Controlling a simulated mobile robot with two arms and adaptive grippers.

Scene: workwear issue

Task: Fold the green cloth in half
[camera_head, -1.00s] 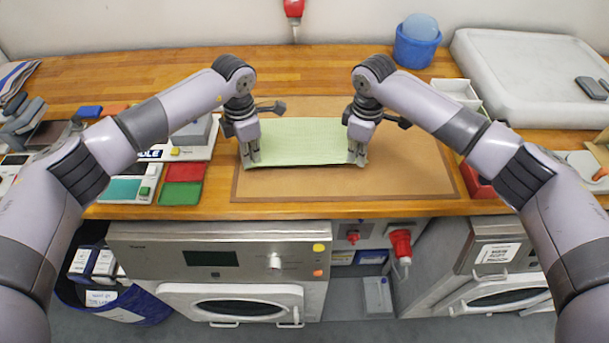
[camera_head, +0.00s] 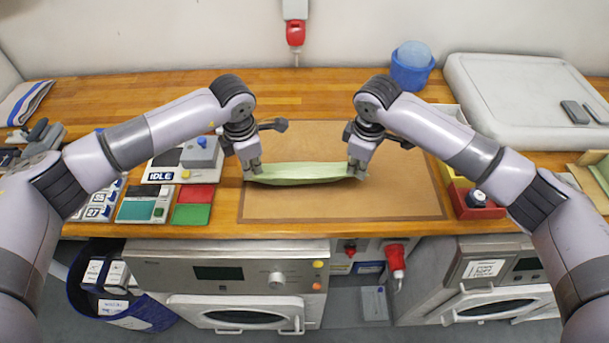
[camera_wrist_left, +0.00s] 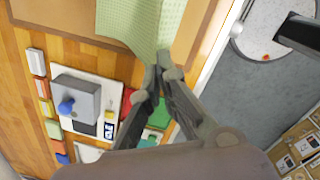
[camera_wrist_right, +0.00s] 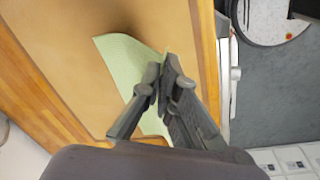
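The light green cloth (camera_head: 305,174) is over the brown mat and shows as a narrow, sagging band between my two grippers, with a dark shadow under its front edge. My left gripper (camera_head: 254,170) is shut on its left front corner. In the left wrist view the fingertips (camera_wrist_left: 165,70) pinch the cloth (camera_wrist_left: 140,22). My right gripper (camera_head: 355,170) is shut on the right front corner. In the right wrist view the fingertips (camera_wrist_right: 165,68) close on the cloth (camera_wrist_right: 125,60). The front edge looks raised off the mat; the back part is mostly hidden behind it.
The brown mat (camera_head: 400,195) lies on the wooden counter (camera_head: 310,85). At left are a device marked IDLE (camera_head: 185,160) and red (camera_head: 196,193) and green (camera_head: 190,214) pads. At right are a red bin (camera_head: 475,206) and a white case (camera_head: 520,90). A blue bucket (camera_head: 411,72) stands behind.

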